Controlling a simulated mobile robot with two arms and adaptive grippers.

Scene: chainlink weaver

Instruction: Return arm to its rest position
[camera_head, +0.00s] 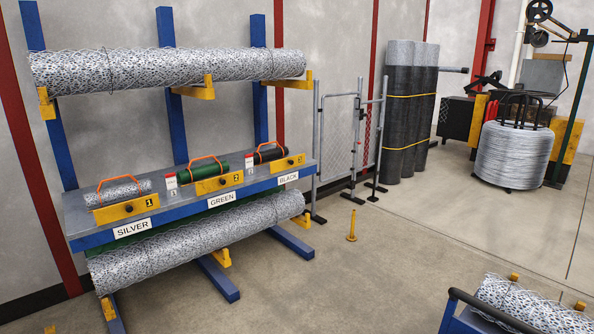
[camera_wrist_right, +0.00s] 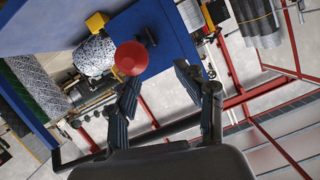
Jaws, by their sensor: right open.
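My right gripper (camera_wrist_right: 157,76) shows only in the right wrist view, its two fingers spread apart with nothing between them. A round red knob-like thing (camera_wrist_right: 131,58) shows just beyond the left finger's tip, in front of a blue surface (camera_wrist_right: 160,30). I cannot tell how far it is from the finger. No part of either arm shows in the head view, and my left gripper is not in any view.
A blue rack (camera_head: 75,205) holds long mesh rolls and small rolls with orange handles at SILVER, GREEN and BLACK. A yellow post (camera_head: 352,226) stands on the floor. A cart with a mesh roll (camera_head: 520,300) is at lower right. Mid-floor (camera_head: 400,240) is clear.

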